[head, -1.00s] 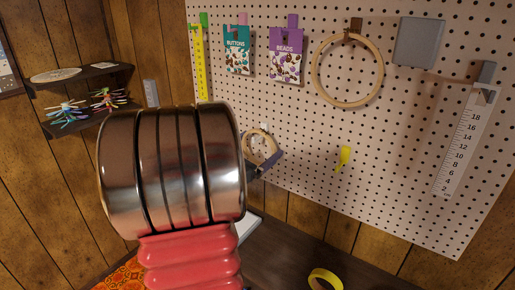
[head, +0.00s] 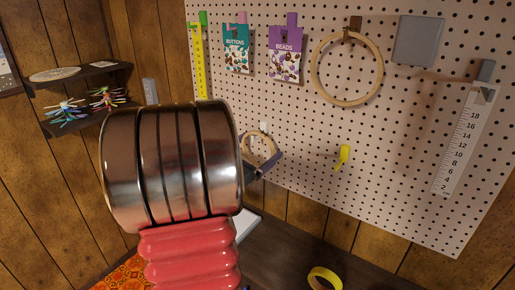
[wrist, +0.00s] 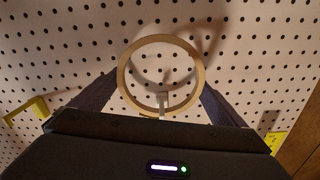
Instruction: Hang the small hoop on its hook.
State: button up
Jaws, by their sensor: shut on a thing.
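The small hoop (head: 273,143) is a thin pale wooden ring, held close to the pegboard. It shows whole in the wrist view (wrist: 202,76). My gripper (head: 262,166) is shut on it, with dark fingers on opposite sides of the ring in the wrist view (wrist: 159,80). A small pale hook (wrist: 162,103) shows within the ring's outline, near its lower edge in the wrist view. Its pale tip also shows at the top of the hoop in the head view (head: 264,127). I cannot tell whether hoop and hook touch. My wrist hides part of the board in the head view.
A larger hoop (head: 316,75) hangs at the upper right on the pegboard (head: 400,130). A yellow hook (head: 343,156) is right of my gripper. Button (head: 236,48) and bead (head: 285,66) cards hang above. A yellow tape roll (head: 322,274) lies on the dark surface below.

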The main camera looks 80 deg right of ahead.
jog(key=shift+f, duration=0.3)
dwell(0.4)
jog(key=o, duration=0.7)
jog(key=shift+c, duration=0.2)
jog(key=shift+a, duration=0.1)
jog(key=v, duration=1.3)
jog(key=shift+a, duration=0.25)
jog(key=shift+w, duration=0.1)
dwell(0.5)
